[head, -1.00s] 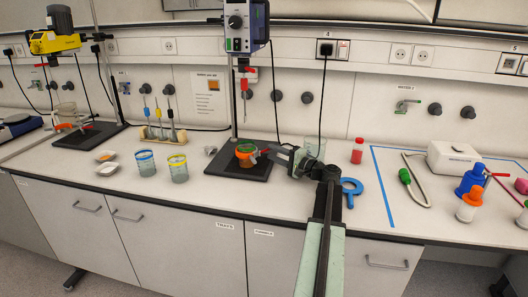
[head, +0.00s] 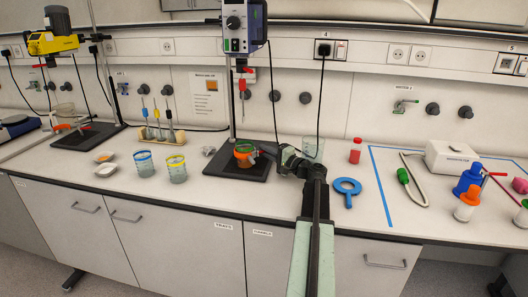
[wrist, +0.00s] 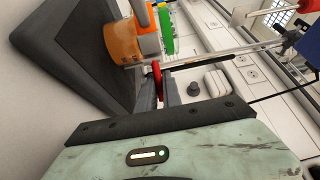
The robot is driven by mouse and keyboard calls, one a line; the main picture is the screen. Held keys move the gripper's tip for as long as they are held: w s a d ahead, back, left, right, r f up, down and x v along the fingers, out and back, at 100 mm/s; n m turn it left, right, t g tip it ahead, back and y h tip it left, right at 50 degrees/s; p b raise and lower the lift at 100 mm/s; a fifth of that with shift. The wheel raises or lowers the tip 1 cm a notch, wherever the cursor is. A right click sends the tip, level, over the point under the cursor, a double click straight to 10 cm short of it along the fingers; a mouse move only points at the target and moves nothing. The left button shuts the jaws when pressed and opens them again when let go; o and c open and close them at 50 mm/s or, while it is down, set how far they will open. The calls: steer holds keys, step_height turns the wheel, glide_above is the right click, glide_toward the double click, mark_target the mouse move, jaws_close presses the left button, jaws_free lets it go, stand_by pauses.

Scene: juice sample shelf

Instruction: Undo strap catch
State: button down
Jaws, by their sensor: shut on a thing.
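An orange strap (head: 243,160) wraps a beaker with a green rim (head: 244,149) on the black stand base (head: 222,166). In the wrist view the orange strap (wrist: 122,40) is close, with the green ring (wrist: 166,35) beside it. A red catch (wrist: 157,80) sits at the strap's near side. My gripper (wrist: 161,88) is shut on the red catch, one dark finger on each side of it. In the head view my gripper (head: 259,153) reaches the strap's right side, and the catch is mostly hidden there. Whether the catch is undone cannot be told.
A stirrer motor (head: 237,28) hangs on a rod above the beaker. Two glass beakers with blue (head: 145,164) and yellow (head: 177,169) rims stand to the left. A clear vessel (head: 313,147) is behind my arm.

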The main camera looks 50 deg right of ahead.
steer(key=h, duration=0.1)
steer(key=m+h, duration=0.2)
steer(key=shift+s+a+h, duration=0.3)
steer(key=shift+s+a, duration=0.1)
steer(key=shift+s+d+m+g+h, duration=0.1)
steer(key=shift+d+m+g+h, duration=0.15)
steer(key=shift+m+h, duration=0.55)
steer(key=c, duration=1.5)
jaws_free()
steer(key=shift+s, duration=0.1)
steer(key=v, duration=0.7)
steer(key=shift+s+a, duration=0.25)
steer(key=shift+s, duration=0.1)
steer(key=shift+r, duration=0.1)
